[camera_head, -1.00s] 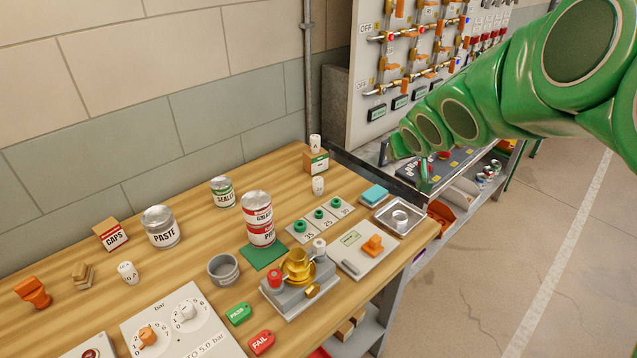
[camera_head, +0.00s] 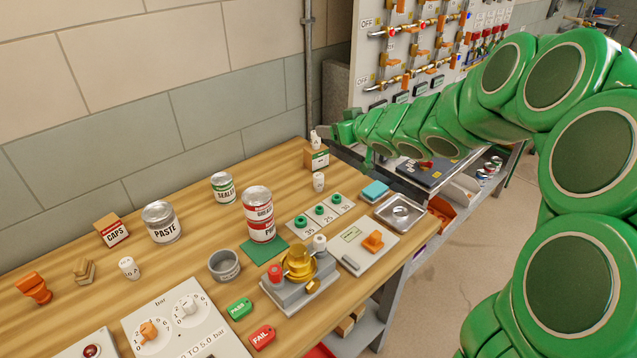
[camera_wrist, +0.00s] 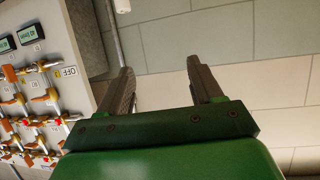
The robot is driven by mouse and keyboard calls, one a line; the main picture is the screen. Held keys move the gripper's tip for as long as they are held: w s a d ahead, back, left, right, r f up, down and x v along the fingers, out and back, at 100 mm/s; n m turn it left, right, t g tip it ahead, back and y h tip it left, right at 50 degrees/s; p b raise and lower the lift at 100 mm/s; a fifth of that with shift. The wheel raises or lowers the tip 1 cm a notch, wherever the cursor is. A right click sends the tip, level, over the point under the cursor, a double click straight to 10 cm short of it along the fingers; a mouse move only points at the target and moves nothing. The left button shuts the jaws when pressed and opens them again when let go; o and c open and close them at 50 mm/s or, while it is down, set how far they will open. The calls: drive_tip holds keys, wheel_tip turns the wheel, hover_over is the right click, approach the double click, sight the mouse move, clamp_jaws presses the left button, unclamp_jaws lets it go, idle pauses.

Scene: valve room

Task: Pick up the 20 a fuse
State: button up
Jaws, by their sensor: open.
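Several small white fuse-like cylinders show in the head view. One (camera_head: 128,268) stands on the bench at the left with a label ending in "A"; its number is hard to read. Another (camera_head: 318,182) stands in front of a small orange box, its label not legible. A third (camera_head: 315,140) stands on that box, close to the end of my arm. My gripper (camera_head: 338,132) is above the bench's far end, just right of the box. In the wrist view my gripper (camera_wrist: 166,85) is open, with nothing between the fingers and wall tiles behind.
Cans (camera_head: 161,222), a caps box (camera_head: 111,229), a brass valve fixture (camera_head: 299,275) and a gauge plate (camera_head: 172,320) crowd the wooden bench (camera_head: 185,262). A metal tray (camera_head: 402,213) sits at its right edge. A valve panel (camera_head: 415,45) and vertical pipe (camera_head: 308,70) stand behind.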

approach(320, 177)
drive_tip(key=shift+w+a+f, duration=0.2)
drive_tip(key=shift+a, duration=0.15)
drive_tip(key=shift+w+a+f, duration=0.2)
drive_tip(key=shift+a, duration=0.2)
drive_tip(key=shift+x, duration=1)
drive_tip(key=shift+w+d+x, duration=0.1)
drive_tip(key=shift+d+x, duration=0.05)
drive_tip(key=shift+x, duration=1.3)
drive_tip(key=shift+w+d+x, duration=0.1)
drive_tip(key=shift+x, duration=1.35)
drive_tip(key=c, duration=1.2)
drive_tip(key=shift+o, duration=0.2)
